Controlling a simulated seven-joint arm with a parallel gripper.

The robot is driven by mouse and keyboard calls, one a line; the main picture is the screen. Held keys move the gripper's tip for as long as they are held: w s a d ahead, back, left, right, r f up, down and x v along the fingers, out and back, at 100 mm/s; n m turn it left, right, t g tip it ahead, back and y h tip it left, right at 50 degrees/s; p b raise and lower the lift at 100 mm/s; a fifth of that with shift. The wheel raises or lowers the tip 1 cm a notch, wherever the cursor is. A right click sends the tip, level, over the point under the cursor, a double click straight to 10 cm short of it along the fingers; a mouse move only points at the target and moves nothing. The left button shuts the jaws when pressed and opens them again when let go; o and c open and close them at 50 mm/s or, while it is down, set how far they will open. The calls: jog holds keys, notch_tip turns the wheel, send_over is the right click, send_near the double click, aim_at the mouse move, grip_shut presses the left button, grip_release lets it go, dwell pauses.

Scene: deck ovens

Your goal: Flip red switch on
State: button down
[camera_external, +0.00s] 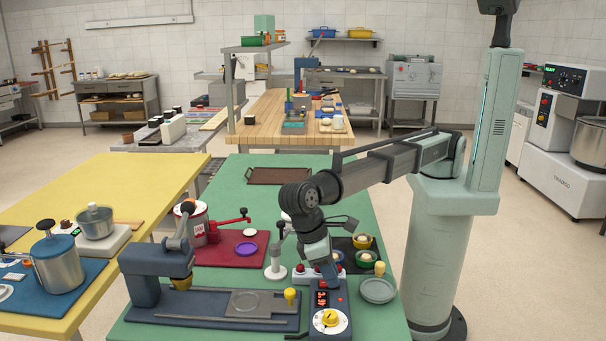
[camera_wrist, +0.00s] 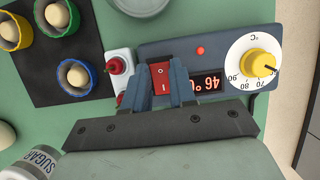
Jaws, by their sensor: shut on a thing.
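The red rocker switch (camera_wrist: 161,76) sits on the dark blue control box (camera_wrist: 215,42), with pale marks on its face. My gripper (camera_wrist: 160,88) is shut on it, one finger on each side. The box also has a white dial plate with a yellow knob (camera_wrist: 259,62), a red-lit display (camera_wrist: 207,83) and a small red lamp (camera_wrist: 200,51). In the external view, my gripper (camera_external: 328,275) reaches down to the back of the control box (camera_external: 318,324) at the green table's front.
A white strip with red knobs (camera_wrist: 117,66) stands close beside the box. Several coloured cups holding pale balls, such as the blue one (camera_wrist: 76,77), stand on a dark mat (camera_wrist: 45,86). A grey-green plate (camera_external: 377,290) lies right of the box. A blue press (camera_external: 155,268) stands left.

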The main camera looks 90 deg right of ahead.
jog(key=c, duration=0.9)
grip_release()
jog(key=v, duration=1.2)
